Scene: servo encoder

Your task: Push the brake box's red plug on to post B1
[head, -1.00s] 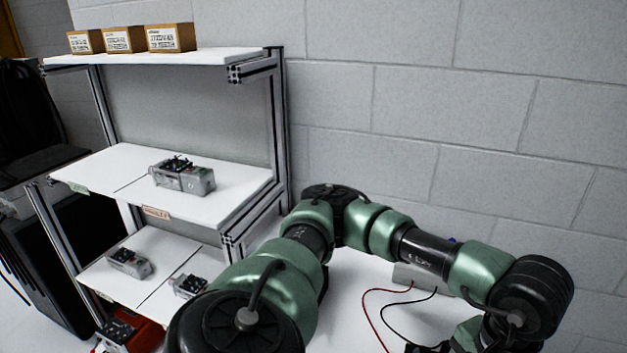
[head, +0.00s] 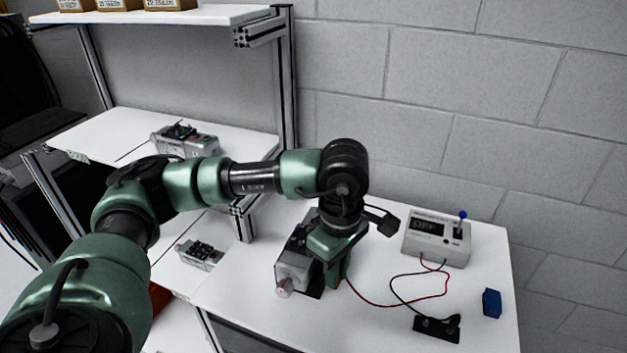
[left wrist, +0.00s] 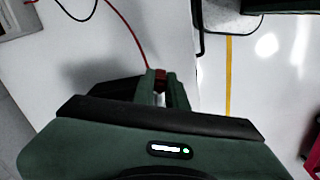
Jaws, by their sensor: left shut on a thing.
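The brake box (head: 436,241) is a pale box with a dark display and a blue-tipped lever, at the back right of the white table in the head view. Its red lead runs to my left gripper (head: 336,284), which points down over the table. In the left wrist view my left gripper (left wrist: 161,92) is shut on the red plug (left wrist: 160,76). A grey motor unit (head: 292,268) stands just left of the gripper in the head view, partly behind the arm. Post B1 cannot be made out; the gripper hides that area. My right gripper is not in view.
A black holder (head: 425,327) lies near the table's front, with the black lead running to it. A blue block (head: 491,303) sits at the right. A shelf rack (head: 285,90) with grey units stands at the left. The table between gripper and holder is mostly clear.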

